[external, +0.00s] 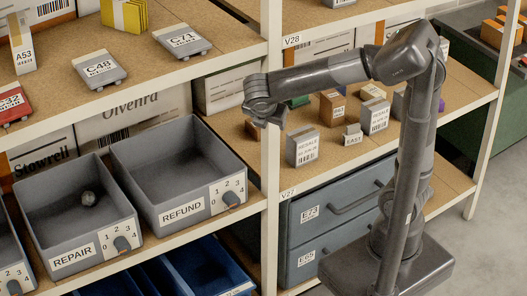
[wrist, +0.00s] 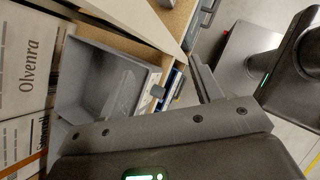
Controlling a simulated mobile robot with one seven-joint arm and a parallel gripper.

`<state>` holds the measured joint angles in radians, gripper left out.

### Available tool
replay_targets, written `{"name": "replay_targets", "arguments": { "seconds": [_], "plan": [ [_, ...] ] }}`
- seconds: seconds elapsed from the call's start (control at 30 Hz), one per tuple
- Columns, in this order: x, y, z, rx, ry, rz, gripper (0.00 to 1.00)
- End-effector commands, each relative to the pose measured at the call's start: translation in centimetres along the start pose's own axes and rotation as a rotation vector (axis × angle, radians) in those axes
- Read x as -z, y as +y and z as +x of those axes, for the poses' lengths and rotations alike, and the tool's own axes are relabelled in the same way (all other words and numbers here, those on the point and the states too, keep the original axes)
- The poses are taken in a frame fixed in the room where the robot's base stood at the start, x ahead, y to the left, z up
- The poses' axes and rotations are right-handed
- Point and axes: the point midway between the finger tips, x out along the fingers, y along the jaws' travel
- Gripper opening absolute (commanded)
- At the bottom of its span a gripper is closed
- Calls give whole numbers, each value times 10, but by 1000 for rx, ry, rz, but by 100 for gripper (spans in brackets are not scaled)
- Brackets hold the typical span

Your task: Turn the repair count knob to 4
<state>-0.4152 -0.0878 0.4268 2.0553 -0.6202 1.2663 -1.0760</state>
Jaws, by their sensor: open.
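The grey bin labelled REPAIR (external: 41,220) stands on the lower shelf at left in the external view. My gripper (external: 262,118) is open and empty, in the air to the right of and above the REFUND bin, well apart from the repair knob. In the wrist view a grey bin (wrist: 85,75) with a knob (wrist: 157,90) shows past my gripper's dark body; its label is unreadable there.
The REFUND bin (external: 150,180) stands right of the REPAIR bin and has a similar knob (external: 231,199). A white rack post (external: 271,150) stands close to my gripper. Small boxes (external: 303,147) fill the shelf at right. Blue bins (external: 185,274) sit below.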

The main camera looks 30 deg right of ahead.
Motion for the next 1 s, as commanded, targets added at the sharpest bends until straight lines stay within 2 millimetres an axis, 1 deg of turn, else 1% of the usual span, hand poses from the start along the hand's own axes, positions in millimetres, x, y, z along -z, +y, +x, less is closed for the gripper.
{"name": "replay_targets", "arguments": {
  "seconds": [0.03, 0.17, 0.2, 0.37, 0.47, 0.5, 0.57, 0.6, 0.67, 0.7, 0.77, 0.8, 0.87, 0.9, 0.97, 1.0],
  "plan": [
    [16, 16, -1, -10, -17, -92, 59],
    [47, 52, -2, -39, -77, -276, 59],
    [57, 63, -1, -47, -96, -323, 59],
    [104, 103, 5, -83, -182, -473, 59],
    [138, 125, 10, -108, -244, -546, 59],
    [152, 134, 13, -120, -271, -572, 59],
    [174, 145, 16, -139, -314, -610, 59],
    [189, 152, 19, -152, -344, -634, 59],
    [213, 162, 22, -174, -392, -669, 59],
    [230, 167, 25, -192, -425, -693, 59],
    [256, 174, 27, -220, -475, -727, 59],
    [273, 178, 29, -240, -511, -748, 59],
    [300, 183, 31, -274, -567, -781, 59],
    [319, 185, 31, -298, -605, -803, 59],
    [347, 187, 33, -337, -663, -835, 59],
    [366, 188, 33, -367, -703, -855, 59]
  ]
}}
